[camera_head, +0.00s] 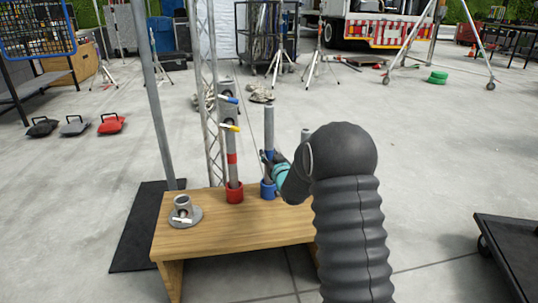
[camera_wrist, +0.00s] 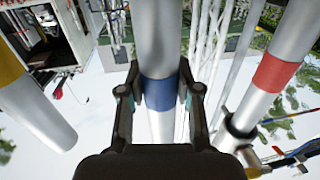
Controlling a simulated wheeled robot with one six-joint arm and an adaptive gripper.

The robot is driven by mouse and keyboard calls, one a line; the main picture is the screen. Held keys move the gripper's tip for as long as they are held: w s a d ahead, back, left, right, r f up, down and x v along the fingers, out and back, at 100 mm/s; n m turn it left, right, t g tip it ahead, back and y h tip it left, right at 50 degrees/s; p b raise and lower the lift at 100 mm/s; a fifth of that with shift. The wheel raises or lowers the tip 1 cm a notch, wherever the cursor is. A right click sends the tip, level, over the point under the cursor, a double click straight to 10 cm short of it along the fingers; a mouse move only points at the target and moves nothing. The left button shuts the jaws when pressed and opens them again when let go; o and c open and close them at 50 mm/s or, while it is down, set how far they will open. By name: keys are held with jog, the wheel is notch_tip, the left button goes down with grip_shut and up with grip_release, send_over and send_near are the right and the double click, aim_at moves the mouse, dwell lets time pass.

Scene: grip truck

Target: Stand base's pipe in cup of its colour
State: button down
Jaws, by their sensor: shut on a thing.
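A grey pipe with a blue band (camera_head: 269,125) stands upright at the blue cup (camera_head: 268,190) on the wooden table. Its lower end appears to be inside the cup. My gripper (camera_head: 268,160) is shut on this pipe near the blue band; the wrist view shows the fingers on either side of the band (camera_wrist: 160,92). The grey round base (camera_head: 183,214), with a short upright socket, stands at the table's left with no pipe in it. A red-banded pipe (camera_head: 232,172) stands in the red cup (camera_head: 235,194), left of the blue one.
Another grey pipe (camera_head: 305,134) shows partly behind my arm; the wrist view shows a yellow-banded pipe (camera_wrist: 38,110) at left. The wooden table (camera_head: 225,232) is clear at its front. A metal pole (camera_head: 152,95) and truss (camera_head: 209,100) rise behind it. A dark cart (camera_head: 515,250) is at right.

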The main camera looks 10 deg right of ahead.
jog(key=c, duration=0.7)
grip_release()
jog(key=shift+s+f, duration=0.1)
jog(key=s, duration=0.4)
jog(key=s+d, duration=0.1)
jog(key=s, duration=0.2)
jog(key=s+d, duration=0.1)
jog(key=s, duration=0.3)
jog(key=shift+s, duration=0.35)
